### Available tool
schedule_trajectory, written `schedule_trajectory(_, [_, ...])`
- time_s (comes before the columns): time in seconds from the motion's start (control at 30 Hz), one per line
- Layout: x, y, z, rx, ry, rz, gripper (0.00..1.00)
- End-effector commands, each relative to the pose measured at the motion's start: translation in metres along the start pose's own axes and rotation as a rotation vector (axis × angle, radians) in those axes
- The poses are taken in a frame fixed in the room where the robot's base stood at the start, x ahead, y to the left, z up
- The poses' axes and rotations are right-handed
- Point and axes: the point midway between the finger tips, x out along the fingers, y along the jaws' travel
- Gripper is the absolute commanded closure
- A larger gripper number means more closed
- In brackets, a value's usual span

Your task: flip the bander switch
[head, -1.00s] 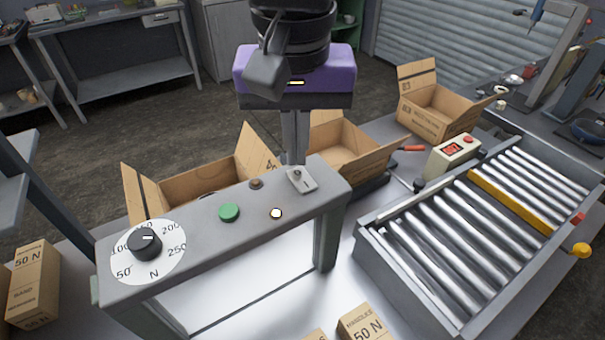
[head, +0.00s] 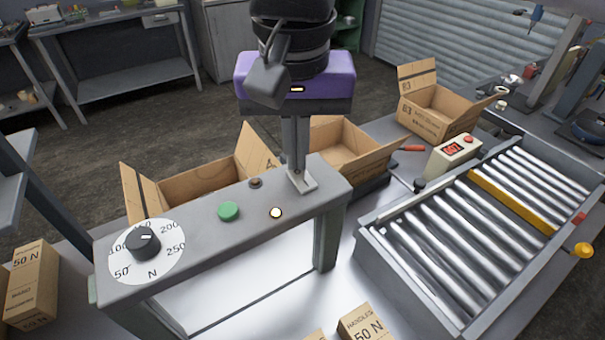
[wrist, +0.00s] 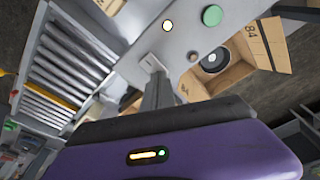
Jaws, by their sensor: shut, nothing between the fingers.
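The bander is a grey arch with a flat top beam (head: 190,225). Its switch is on a small metal plate (head: 301,183) at the beam's right end, and the plate also shows in the wrist view (wrist: 151,64). My gripper (head: 298,176) is shut and empty, pointing down with its fingertips at the switch plate. The fingers hide the switch lever, so I cannot tell its position or whether they touch it. On the same beam are a lit round lamp (head: 276,212), a green button (head: 228,210), a small brown knob (head: 255,183) and a black force dial (head: 143,242).
Open cardboard boxes stand behind the beam (head: 205,185), behind my gripper (head: 350,150) and farther right (head: 435,110). A roller conveyor (head: 480,230) fills the right side. Small labelled cartons stand at left (head: 32,285) and front (head: 365,325).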

Motion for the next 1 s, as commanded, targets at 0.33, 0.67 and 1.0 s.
schedule_trajectory(0.33, [0.005,0.000,0.001,0.000,0.000,0.000,1.00])
schedule_trajectory(0.67, [0.006,0.000,0.001,-0.001,-0.001,0.000,1.00])
schedule_trajectory(1.0, [-0.016,0.000,-0.002,0.000,-0.001,-0.001,1.00])
